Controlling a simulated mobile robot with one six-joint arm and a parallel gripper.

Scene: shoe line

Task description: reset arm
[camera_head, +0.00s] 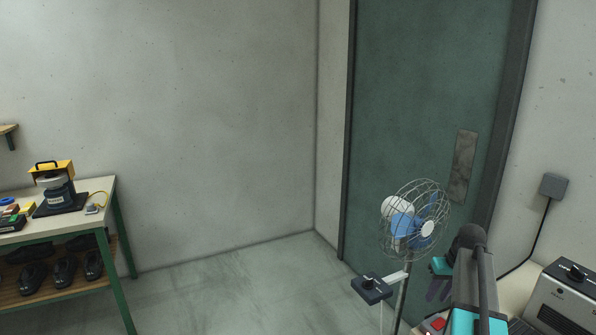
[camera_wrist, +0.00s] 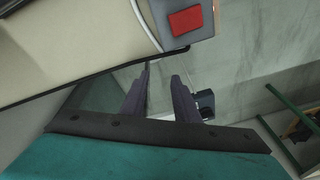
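A wire-caged fan (camera_head: 428,229) with a dark control box (camera_head: 371,288) stands left of my arm. A cream surface (camera_wrist: 75,45) with a red button (camera_wrist: 185,20) lies close by. A grey machine (camera_head: 566,300) is at right. A green-legged workbench (camera_head: 120,240) stands far left; floor between is clear.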

